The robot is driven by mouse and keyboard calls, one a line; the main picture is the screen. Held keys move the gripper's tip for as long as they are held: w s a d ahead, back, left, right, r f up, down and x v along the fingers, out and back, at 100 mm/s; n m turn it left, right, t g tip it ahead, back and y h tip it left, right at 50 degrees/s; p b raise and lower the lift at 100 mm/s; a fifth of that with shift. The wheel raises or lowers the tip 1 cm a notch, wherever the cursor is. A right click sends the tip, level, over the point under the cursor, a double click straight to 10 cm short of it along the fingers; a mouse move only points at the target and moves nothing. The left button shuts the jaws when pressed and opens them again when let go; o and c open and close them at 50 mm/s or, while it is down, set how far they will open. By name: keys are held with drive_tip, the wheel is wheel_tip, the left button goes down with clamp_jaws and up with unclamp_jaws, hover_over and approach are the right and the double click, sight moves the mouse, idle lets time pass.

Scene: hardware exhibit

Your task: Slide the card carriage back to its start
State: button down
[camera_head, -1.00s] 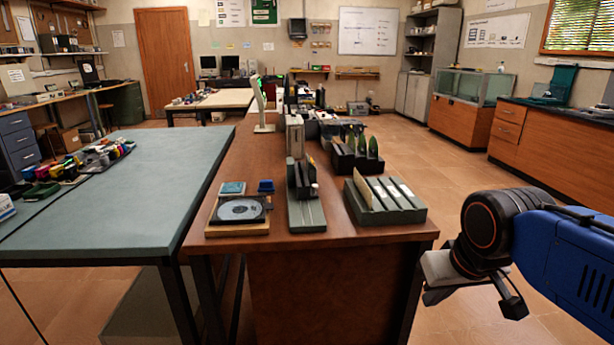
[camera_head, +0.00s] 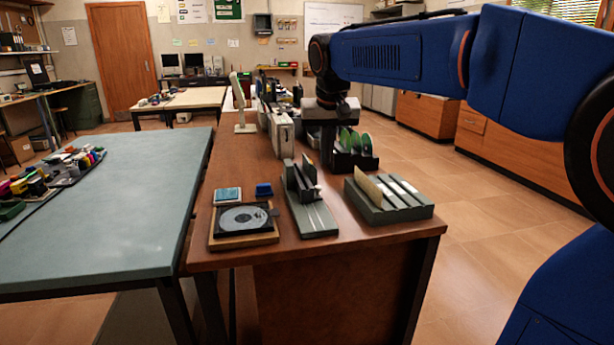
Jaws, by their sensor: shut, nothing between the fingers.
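The card carriage (camera_head: 300,183) is a dark upright block with slots. It sits on a grey-green rail base (camera_head: 318,222), at the end away from the camera; the near part of the rail is bare. My gripper (camera_head: 328,168) is shut and empty, pointing down just behind and to the right of the carriage. It partly covers the rack of green discs behind it. Whether its fingertips touch the carriage or the rack cannot be told from this view.
A grey metal case (camera_head: 280,132) and the disc rack (camera_head: 358,162) stand behind.

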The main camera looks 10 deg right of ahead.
drive_tip(key=x, duration=0.3)
drive_tip(key=w+x, duration=0.1)
drive_tip(key=x, duration=0.2)
drive_tip(key=w+a+x, duration=0.1)
drive_tip(key=x, duration=0.3)
drive_tip(key=shift+a+r, duration=0.1)
drive_tip(key=shift+r, duration=0.15)
drive_tip(key=s, duration=1.2)
drive_tip(key=shift+s, duration=0.2)
drive_tip(key=shift+s+f, duration=0.1)
drive_tip(key=shift+s, duration=0.35)
